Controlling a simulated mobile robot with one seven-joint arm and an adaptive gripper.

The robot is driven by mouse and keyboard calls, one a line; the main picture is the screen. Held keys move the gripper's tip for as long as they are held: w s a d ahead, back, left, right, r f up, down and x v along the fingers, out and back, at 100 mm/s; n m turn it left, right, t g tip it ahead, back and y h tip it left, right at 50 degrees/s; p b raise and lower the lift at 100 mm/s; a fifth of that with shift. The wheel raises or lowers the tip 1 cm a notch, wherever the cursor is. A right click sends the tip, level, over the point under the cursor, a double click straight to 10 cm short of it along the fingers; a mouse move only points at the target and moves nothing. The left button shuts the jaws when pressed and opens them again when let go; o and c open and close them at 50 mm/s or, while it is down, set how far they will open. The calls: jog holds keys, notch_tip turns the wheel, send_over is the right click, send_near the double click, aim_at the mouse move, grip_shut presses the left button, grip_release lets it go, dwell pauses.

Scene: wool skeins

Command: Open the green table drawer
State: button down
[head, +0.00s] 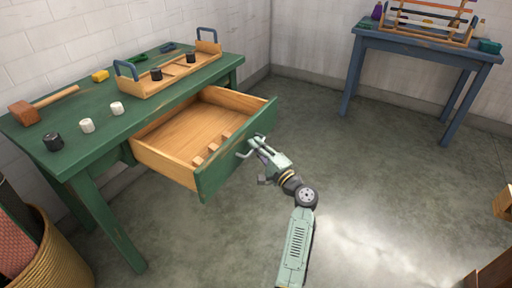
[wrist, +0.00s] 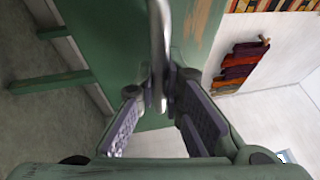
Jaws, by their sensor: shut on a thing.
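The green table (head: 85,140) stands at the left against the wall. Its drawer (head: 205,125) is pulled well out; the wooden inside shows, with a few small wooden blocks along the front. The drawer's green front (head: 235,150) carries a metal handle (head: 250,147). My gripper (head: 257,145) is at the handle, and in the wrist view its two fingers (wrist: 165,92) are closed around the metal bar (wrist: 160,45). The exact contact at the fingertips is partly hidden.
On the green table are a wooden tote (head: 165,82) with blue handles, a mallet (head: 28,112), and several small cups or pots. A wicker basket (head: 52,255) stands at the lower left. A blue table (head: 425,50) stands at the back right. The floor between is clear.

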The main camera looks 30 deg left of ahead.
dwell(0.3)
jog(key=c, duration=1.7)
grip_release()
